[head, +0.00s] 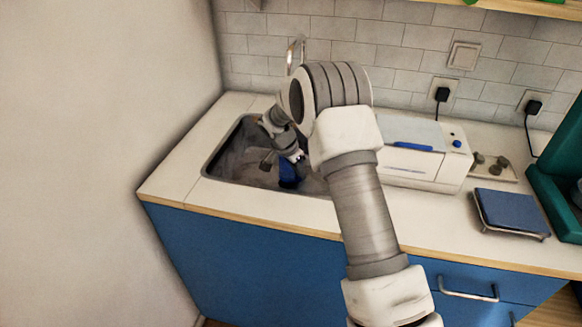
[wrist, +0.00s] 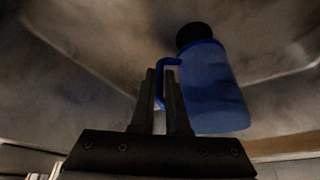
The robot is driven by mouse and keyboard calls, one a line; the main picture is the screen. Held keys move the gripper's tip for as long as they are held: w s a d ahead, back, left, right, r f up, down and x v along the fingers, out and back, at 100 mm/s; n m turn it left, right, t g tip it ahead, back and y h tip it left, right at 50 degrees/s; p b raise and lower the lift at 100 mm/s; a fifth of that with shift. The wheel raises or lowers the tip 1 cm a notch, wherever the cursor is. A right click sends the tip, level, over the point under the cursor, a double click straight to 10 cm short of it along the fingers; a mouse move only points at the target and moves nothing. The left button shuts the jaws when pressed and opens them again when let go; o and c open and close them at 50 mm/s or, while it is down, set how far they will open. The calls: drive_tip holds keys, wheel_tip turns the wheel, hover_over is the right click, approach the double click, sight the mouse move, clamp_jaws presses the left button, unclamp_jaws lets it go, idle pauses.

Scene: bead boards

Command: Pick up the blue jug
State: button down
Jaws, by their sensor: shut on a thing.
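The blue jug (wrist: 214,90) has a black top and a side handle (wrist: 163,82). In the wrist view it is right of centre, tilted slightly, inside the sink. My gripper (wrist: 162,78) is shut on the jug's handle, with one finger on each side of it. In the head view the blue jug (head: 288,174) shows in the sink below my gripper (head: 292,156), partly hidden by it. I cannot tell whether the jug touches the sink floor.
The grey sink (head: 228,160) is set in a pale counter (head: 180,172) beside the left wall. A white appliance (head: 425,162) stands right of the sink. A blue scale-like pad (head: 510,210) and a green object (head: 560,180) are farther right. The tap (head: 293,52) rises behind my arm.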

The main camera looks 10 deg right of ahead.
drive_tip(key=shift+w+r, duration=0.1)
drive_tip(key=shift+r, duration=0.15)
idle(0.6)
